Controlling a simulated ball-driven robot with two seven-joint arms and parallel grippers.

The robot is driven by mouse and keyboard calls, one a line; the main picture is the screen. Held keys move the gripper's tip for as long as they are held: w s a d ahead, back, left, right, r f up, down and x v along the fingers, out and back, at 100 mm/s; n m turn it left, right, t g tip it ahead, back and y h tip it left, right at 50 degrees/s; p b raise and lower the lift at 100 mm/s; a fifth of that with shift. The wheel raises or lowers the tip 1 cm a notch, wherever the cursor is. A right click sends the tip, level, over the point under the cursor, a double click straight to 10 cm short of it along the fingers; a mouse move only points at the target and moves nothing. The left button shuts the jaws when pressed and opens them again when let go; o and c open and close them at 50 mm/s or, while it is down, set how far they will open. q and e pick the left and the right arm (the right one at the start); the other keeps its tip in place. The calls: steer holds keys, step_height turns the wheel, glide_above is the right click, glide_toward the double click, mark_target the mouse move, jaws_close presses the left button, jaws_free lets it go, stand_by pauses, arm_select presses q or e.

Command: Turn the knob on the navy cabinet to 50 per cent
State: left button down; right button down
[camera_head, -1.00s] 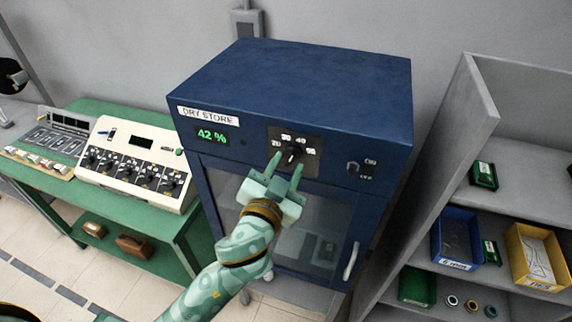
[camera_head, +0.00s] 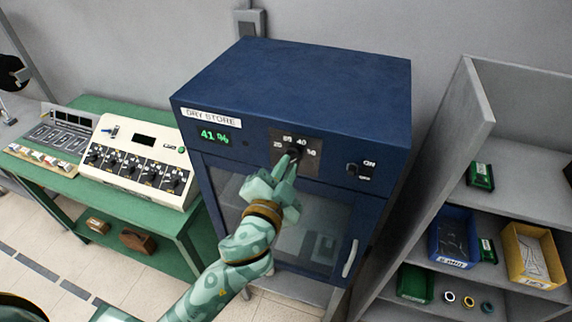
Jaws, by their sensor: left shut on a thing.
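The navy cabinet (camera_head: 300,85) stands in the middle, labelled DRY STORE. Its green display (camera_head: 214,136) reads 41 %. My right gripper is not in view.
An ON switch (camera_head: 353,168) sits right of the dial, and a glass door (camera_head: 315,225) with a handle (camera_head: 350,258) is below. A green bench (camera_head: 80,190) with a cream control box (camera_head: 140,155) stands left. Grey shelves (camera_head: 480,210) with bins stand right.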

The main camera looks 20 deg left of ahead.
arm_select(q)
steer(key=m+p, duration=0.1)
steer(key=m, duration=0.3)
steer(key=shift+r+m+p, duration=0.1)
steer(key=shift+m+p, duration=0.2)
steer(key=shift+p, duration=0.1)
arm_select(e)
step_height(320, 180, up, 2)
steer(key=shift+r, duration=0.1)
arm_select(q)
steer(key=c, duration=1.5)
jaws_free()
steer(key=shift+o, duration=0.2)
steer(key=shift+w, duration=0.15)
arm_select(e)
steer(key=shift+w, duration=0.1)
